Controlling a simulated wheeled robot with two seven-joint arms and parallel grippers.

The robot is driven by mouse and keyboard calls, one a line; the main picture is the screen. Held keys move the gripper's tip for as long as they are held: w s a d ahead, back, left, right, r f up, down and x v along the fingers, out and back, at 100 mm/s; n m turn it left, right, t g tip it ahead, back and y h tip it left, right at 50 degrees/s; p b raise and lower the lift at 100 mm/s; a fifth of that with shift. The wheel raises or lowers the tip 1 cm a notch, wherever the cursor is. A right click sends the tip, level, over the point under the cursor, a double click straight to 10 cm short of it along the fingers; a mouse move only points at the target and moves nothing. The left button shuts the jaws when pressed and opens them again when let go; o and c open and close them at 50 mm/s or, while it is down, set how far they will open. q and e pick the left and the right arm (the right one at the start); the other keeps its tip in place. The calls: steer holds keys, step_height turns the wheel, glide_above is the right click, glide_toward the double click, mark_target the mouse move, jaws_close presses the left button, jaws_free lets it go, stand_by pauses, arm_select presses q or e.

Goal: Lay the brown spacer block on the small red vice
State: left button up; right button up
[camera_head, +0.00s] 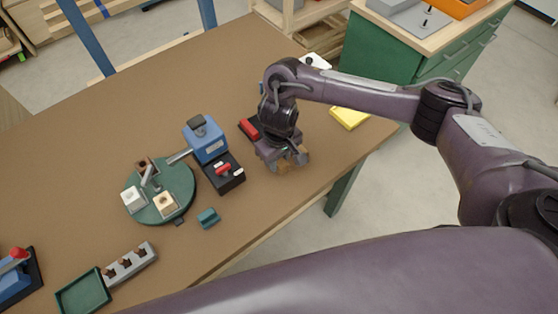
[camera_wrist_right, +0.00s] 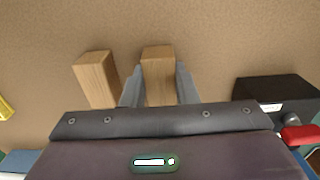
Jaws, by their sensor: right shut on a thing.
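My right gripper (camera_head: 287,163) is low over the table near its front edge. In the right wrist view the gripper (camera_wrist_right: 159,88) is shut on a brown wooden block, the spacer block (camera_wrist_right: 158,62), which sticks out between the two fingers. Whether the block touches the table cannot be told. The small red vice (camera_head: 249,128) stands just behind and left of the gripper in the head view, partly hidden by my wrist. My left gripper is not in view.
A second wooden block (camera_wrist_right: 96,78) is close beside the held one. A black box (camera_head: 223,172) with a red switch stands left of the gripper, by a blue machine (camera_head: 205,140) and a green round plate (camera_head: 180,203). A yellow tray (camera_head: 350,117) is at the right.

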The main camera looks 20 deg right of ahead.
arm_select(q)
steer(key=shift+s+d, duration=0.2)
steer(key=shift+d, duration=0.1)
arm_select(e)
steer(key=shift+f, duration=0.1)
steer(key=o, duration=1)
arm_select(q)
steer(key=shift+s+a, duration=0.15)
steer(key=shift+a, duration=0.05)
arm_select(e)
steer(key=shift+o, duration=0.2)
arm_select(q)
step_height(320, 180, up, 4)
steer(key=p, duration=0.4)
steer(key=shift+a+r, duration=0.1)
arm_select(e)
step_height(320, 180, up, 12)
